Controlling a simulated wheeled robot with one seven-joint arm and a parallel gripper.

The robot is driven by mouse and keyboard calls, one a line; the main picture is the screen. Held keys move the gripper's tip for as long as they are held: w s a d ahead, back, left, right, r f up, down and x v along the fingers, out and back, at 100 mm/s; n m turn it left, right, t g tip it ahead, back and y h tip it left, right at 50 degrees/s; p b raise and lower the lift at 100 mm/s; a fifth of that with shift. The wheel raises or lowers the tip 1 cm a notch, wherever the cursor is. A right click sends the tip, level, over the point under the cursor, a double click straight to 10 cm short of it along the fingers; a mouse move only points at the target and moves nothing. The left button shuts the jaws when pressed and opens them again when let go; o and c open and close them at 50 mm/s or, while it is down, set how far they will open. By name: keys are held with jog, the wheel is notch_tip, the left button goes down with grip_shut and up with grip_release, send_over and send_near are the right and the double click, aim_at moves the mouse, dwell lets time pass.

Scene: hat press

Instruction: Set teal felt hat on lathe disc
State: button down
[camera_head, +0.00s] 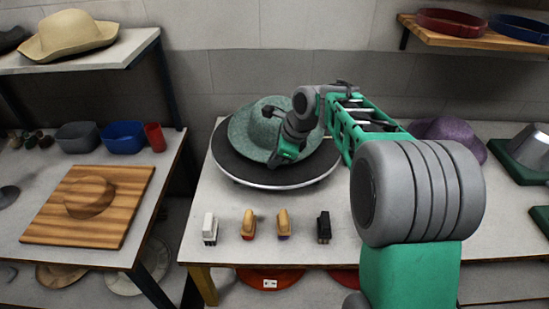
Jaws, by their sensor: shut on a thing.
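The teal felt hat (252,128) is in the middle of the view, over the lathe disc (232,165). The disc is dark and round with a pale metal rim, and it lies on the white table. From this angle I cannot tell whether the hat rests on the disc or hangs just above it. My gripper (281,156) is at the hat's right front side, shut on the hat. My wrist hides the hat's right part, and the fingertips are hard to make out.
Brushes (248,224) and small blocks stand in a row along the table's front. A purple hat (450,137) sits behind my arm at right, near a metal form on a green base (530,150). A wooden board (88,205) with a brown hat lies on the left table.

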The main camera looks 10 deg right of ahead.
jog(key=c, duration=1.4)
grip_release()
jog(key=v, duration=0.8)
jog(key=s+f+n+h, duration=0.1)
jog(key=s+f+n, duration=0.2)
jog(key=s+n, duration=0.7)
jog(key=s+f+n+h, duration=0.2)
jog(key=s+f+n, duration=0.1)
jog(key=s+n, duration=0.7)
jog(key=shift+s+d+f+n+h, duration=0.35)
jog(key=shift+d+n, duration=0.1)
jog(key=shift+n, duration=0.25)
